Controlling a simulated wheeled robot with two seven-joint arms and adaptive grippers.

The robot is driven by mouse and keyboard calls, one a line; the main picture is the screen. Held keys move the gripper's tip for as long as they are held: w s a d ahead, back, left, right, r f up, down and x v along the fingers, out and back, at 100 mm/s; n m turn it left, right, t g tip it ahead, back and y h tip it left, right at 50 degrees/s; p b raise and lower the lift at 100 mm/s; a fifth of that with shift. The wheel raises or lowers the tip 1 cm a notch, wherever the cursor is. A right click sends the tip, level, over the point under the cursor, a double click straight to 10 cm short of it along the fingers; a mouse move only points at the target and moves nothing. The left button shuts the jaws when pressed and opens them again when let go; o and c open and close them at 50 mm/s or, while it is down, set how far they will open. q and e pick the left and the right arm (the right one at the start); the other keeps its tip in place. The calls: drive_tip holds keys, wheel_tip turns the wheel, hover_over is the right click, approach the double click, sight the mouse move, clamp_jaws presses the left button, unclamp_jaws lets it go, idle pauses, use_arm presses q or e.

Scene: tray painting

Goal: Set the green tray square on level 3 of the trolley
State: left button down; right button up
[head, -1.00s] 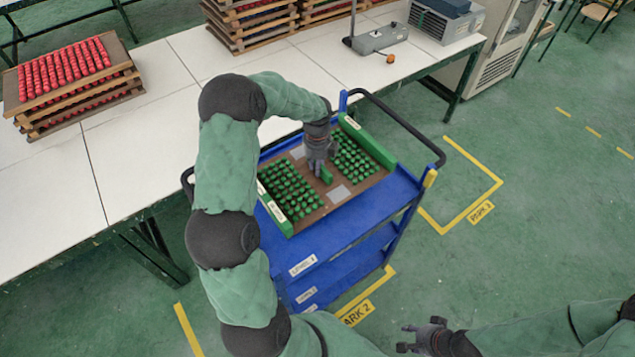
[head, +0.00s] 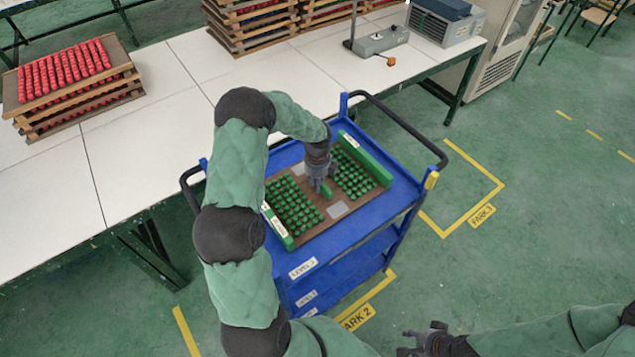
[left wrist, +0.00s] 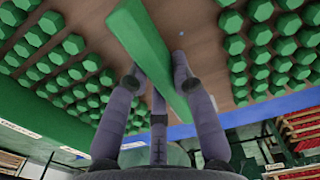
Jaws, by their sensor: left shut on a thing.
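The green tray (head: 372,163) is a brown board with green side rails and rows of green pieces. It is over the top deck of the blue trolley (head: 345,242), roughly in line with its sides; I cannot tell if it touches the deck. My left gripper (head: 325,187) is shut on the green bar (left wrist: 145,40) in the middle of the tray, with fingers on both sides of it. The tray's brown board (left wrist: 193,30) shows behind the bar in the left wrist view. My right gripper (head: 410,341) is open and empty, low at the right, away from the trolley.
A white table (head: 160,90) runs behind the trolley, with stacked trays of red pieces (head: 65,72) and more stacked trays (head: 250,28). A grey device (head: 382,40) stands there too. The trolley has black handles (head: 400,122) at its ends. Floor is clear at right.

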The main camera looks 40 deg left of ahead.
use_arm(q)
drive_tip(key=shift+a, duration=0.1)
drive_tip(key=c, duration=1.1)
unclamp_jaws()
drive_tip(key=shift+o, duration=0.2)
wheel_tip(320, 180, up, 12)
drive_tip(key=p, duration=0.2)
